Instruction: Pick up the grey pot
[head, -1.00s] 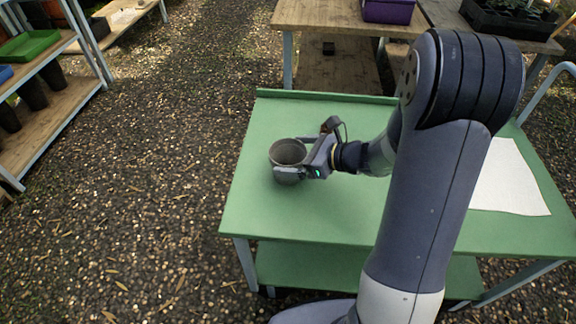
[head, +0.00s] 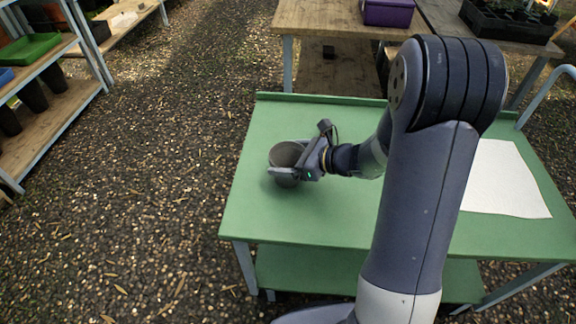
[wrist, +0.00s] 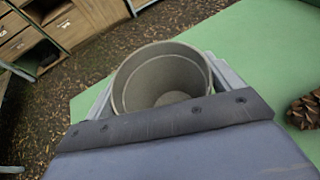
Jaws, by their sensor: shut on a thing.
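The grey pot (head: 286,154) is an open, empty round pot at the left part of the green table (head: 345,215). It stands roughly upright. My gripper (head: 284,165) reaches it from the right, with a finger along either side, and is shut on it. In the wrist view the pot (wrist: 160,78) sits between the fingers, its open mouth and inside showing. Its lower part is partly hidden by my gripper. I cannot tell whether its base touches the table.
A brown pine cone (wrist: 305,112) lies on the table to the right in the wrist view. A white sheet (head: 505,180) lies at the table's right. A purple crate (head: 388,12) stands on the wooden bench behind. The table's front left is clear.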

